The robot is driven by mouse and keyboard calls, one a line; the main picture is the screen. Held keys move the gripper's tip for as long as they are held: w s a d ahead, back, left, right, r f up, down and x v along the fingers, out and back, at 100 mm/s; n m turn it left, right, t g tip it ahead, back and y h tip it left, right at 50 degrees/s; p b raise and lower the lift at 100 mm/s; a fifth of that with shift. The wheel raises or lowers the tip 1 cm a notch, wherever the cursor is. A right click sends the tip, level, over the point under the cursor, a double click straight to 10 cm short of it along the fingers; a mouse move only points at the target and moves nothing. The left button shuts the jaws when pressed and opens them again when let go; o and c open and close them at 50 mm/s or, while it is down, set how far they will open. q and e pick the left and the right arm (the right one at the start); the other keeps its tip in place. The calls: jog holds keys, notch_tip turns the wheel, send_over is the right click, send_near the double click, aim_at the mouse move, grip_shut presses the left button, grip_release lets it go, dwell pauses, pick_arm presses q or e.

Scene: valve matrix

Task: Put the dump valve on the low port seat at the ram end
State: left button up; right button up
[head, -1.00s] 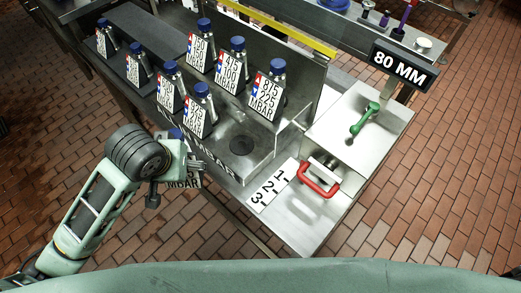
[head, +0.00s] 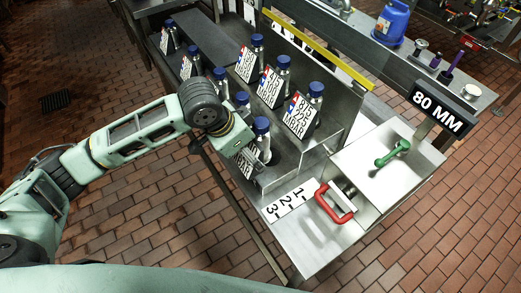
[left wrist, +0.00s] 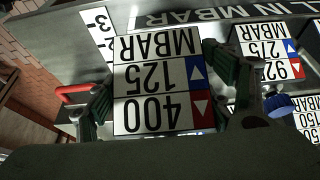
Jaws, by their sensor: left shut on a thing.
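My left gripper (head: 246,146) is shut on a blue-capped silver valve (head: 262,127). In the left wrist view its plate (left wrist: 161,88) reads 400 125 MBAR upside down, between the two fingers (left wrist: 168,95). The valve looks upright in the head view, at the near end of the front row. A dark round seat (head: 286,160) lies just right of it on the steel ledge, partly hidden. I cannot tell whether the valve touches the ledge. My right gripper is not in view.
Several labelled valves stand in two rows, including the 875 225 one (head: 305,112). A 1-2-3 plate (head: 289,201), red handle (head: 336,202), green lever (head: 393,153) and 80 MM sign (head: 438,107) are to the right. A low clear guard (head: 312,163) edges the ledge.

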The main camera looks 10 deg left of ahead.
pick_arm(q)
jog(key=w+f, duration=0.1)
jog(key=w, duration=0.1)
jog(key=w+d+f, duration=0.1)
jog(key=w, duration=0.1)
jog(key=w+f, duration=0.1)
jog(key=w, duration=0.1)
jog(key=shift+d+f+p, duration=0.25)
jog(key=shift+p, duration=0.1)
jog(key=shift+f+p, duration=0.4)
jog(key=shift+f, duration=1.6)
jog(key=shift+f, duration=0.1)
jog(key=o, duration=1.6)
jog(key=shift+s+f, duration=0.1)
jog(key=shift+c, duration=0.2)
jog(key=b+v, duration=0.1)
jog(key=v, duration=1.1)
